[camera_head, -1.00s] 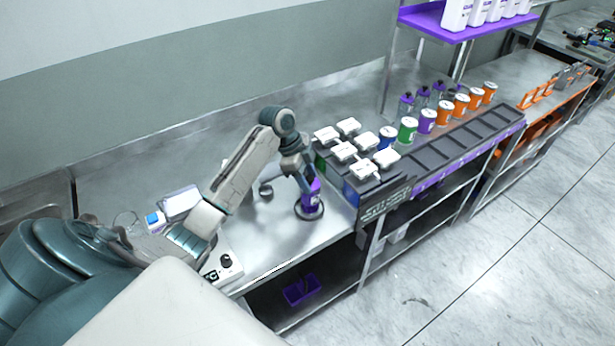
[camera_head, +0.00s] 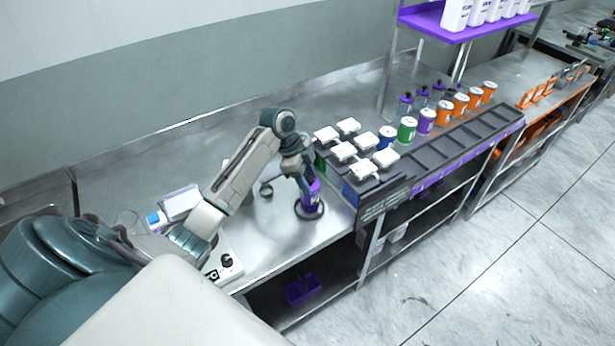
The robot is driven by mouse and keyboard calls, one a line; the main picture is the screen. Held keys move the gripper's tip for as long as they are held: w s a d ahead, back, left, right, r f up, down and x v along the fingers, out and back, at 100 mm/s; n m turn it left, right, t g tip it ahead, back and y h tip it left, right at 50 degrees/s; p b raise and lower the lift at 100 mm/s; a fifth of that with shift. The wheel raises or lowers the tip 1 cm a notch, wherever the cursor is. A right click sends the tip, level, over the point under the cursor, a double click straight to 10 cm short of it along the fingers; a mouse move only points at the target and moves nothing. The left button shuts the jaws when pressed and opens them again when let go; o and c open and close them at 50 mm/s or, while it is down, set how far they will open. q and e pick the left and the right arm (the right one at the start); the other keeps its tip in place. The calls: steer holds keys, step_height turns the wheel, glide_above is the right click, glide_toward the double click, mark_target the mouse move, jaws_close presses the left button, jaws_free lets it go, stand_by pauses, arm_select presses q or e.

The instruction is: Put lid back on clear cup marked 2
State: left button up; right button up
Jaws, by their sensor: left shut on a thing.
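Several cups with white square lids stand in a dark rack (camera_head: 398,184) to the right of the gripper; a near lid (camera_head: 363,170) and a back lid (camera_head: 348,126) show clearly. The cup walls are mostly hidden under the lids and rack, and I cannot read a number 2 on any of them. My right gripper is not in view.
A small round dark object (camera_head: 266,190) lies left of the ring. A blue-capped bottle (camera_head: 154,219) and a device with a knob (camera_head: 226,262) are near my left arm. Green, purple and orange cans (camera_head: 445,111) line the rack's back. Bare bench (camera_head: 322,233) lies in front.

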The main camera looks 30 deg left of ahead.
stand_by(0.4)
arm_select(q)
steer(key=o, duration=1.5)
steer(key=shift+r+p, duration=2.25)
steer(key=shift+r, duration=0.15)
steer(key=shift+r+p, duration=0.4)
steer(key=shift+r, duration=0.7)
jaws_close()
